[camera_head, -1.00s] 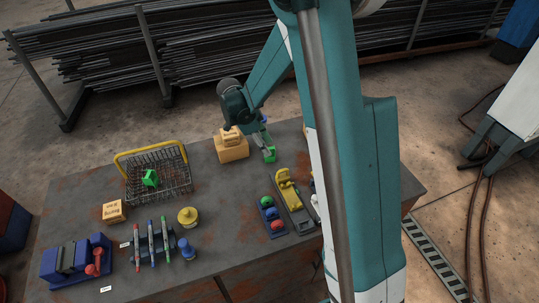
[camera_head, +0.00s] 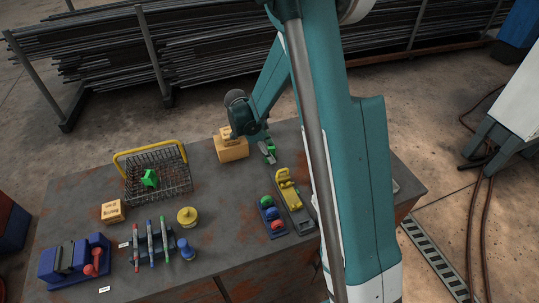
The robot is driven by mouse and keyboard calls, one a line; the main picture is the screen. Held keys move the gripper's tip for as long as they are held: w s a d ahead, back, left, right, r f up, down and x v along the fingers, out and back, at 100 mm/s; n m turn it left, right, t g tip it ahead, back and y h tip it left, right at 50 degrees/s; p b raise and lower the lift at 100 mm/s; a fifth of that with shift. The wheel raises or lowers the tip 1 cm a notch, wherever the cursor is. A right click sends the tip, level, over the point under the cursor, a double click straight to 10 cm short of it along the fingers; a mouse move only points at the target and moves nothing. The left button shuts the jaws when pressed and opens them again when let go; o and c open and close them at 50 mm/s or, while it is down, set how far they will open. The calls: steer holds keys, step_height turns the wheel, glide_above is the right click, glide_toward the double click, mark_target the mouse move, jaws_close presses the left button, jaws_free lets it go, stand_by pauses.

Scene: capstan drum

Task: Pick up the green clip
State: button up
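A small bright green piece (camera_head: 270,146), which looks like the green clip, shows at the far side of the table, right of the cardboard box. My gripper (camera_head: 268,154) is right at it, its grey fingers pointing down and partly covering it. The fingers are too small in the picture to tell whether they are open or shut on it. Another green object (camera_head: 149,178), blocky in shape, lies in the wire basket at the left.
The cardboard box (camera_head: 233,150) stands close left of my gripper. The wire basket (camera_head: 180,182) has a yellow handle. A pen rack (camera_head: 152,240) and yellow pot (camera_head: 187,216) stand front left.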

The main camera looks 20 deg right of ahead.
mark_target(269, 148)
steer(key=shift+c, duration=0.5)
steer(key=c, duration=0.8)
steer(key=shift+r+p, duration=0.65)
steer(key=shift+r, duration=4.35)
